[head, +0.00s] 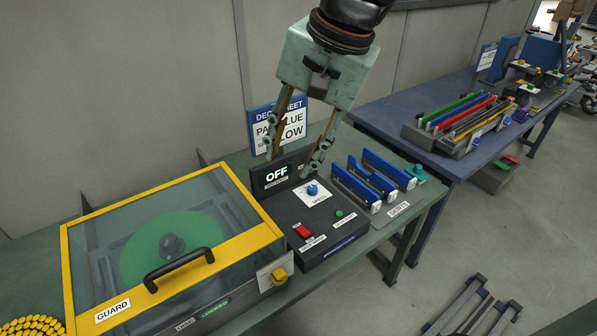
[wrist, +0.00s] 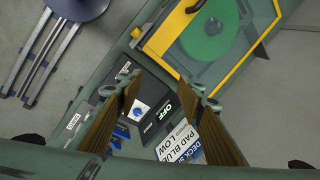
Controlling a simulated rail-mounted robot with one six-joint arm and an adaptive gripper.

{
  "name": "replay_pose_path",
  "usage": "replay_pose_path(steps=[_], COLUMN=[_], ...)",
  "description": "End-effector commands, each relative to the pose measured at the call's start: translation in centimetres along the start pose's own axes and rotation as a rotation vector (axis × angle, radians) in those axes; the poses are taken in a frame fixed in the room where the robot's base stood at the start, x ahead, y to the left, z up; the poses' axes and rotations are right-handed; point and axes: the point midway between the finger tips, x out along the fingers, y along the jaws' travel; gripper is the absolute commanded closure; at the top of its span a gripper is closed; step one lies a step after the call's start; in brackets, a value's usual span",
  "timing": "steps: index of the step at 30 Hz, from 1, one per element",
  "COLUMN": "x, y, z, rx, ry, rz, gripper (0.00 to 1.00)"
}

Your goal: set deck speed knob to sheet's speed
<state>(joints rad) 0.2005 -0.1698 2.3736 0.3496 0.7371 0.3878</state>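The blue deck speed knob (head: 312,190) sits on a white dial plate on the dark control box; it also shows in the wrist view (wrist: 141,108) between my fingers. Its pointer setting is too small to read. The deck sheet (head: 290,108) stands behind the box, partly hidden by my finger; in the wrist view the sheet (wrist: 188,140) reads pad blue, low. The display (head: 276,175) reads OFF in green. My gripper (head: 290,163) is open and empty, above the box, with its fingers pointing down and apart from the knob.
A yellow-framed guard (head: 236,253) is closed over a green disc at the left. The box carries a red switch (head: 303,232) and a green button (head: 339,213). Blue-sided slots (head: 372,180) stand to the right. Another blue table (head: 385,112) with a colourful rack stands behind.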

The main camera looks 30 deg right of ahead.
Motion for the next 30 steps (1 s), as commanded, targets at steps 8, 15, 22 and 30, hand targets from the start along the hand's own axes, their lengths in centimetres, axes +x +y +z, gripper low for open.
replay_pose_path(steps=[8, 15, 22, 30], x=[2.3, 4.5, 6.8, 9.7], y=[-1.2, -1.7, -1.8, -1.2], z=[-3.9, -7.4, -10.9, -14.9], rx=[0.204, 0.384, 0.556, 0.762], ry=[-0.025, -0.042, -0.055, -0.067], rz=[-0.016, -0.027, -0.037, -0.043], gripper=[0.65, 0.65, 0.65, 0.65])
